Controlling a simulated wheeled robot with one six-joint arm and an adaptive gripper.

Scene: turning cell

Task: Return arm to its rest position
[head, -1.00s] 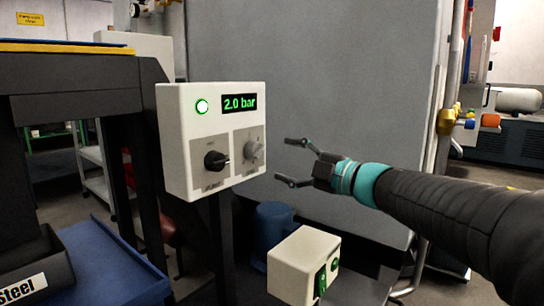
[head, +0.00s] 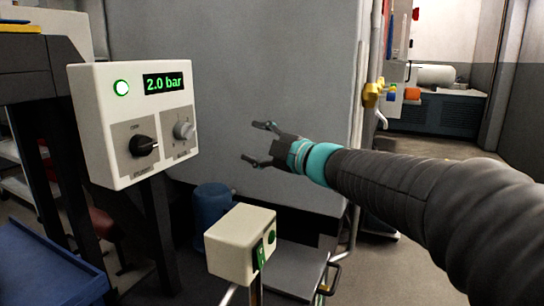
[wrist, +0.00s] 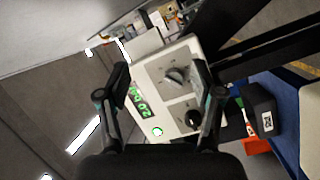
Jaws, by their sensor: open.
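My gripper (head: 262,144) is open and empty at the end of my outstretched arm. In the head view it is in front of the grey wall panel, to the right of a white control box (head: 102,150). The box shows a lit green lamp (head: 121,88), a display (head: 167,83) reading 2.0 bar, a black knob (head: 143,146) and a grey knob (head: 184,131). In the wrist view the control box (wrist: 150,75) appears tilted between the open fingers (wrist: 160,105), apart from them.
A smaller white box (head: 235,240) with a green switch stands low, below my gripper. A blue drum (head: 211,203) is behind it. A blue tray (head: 45,275) is at the lower left. Pipes with yellow fittings (head: 372,94) run along the panel edge. Open floor lies at the right.

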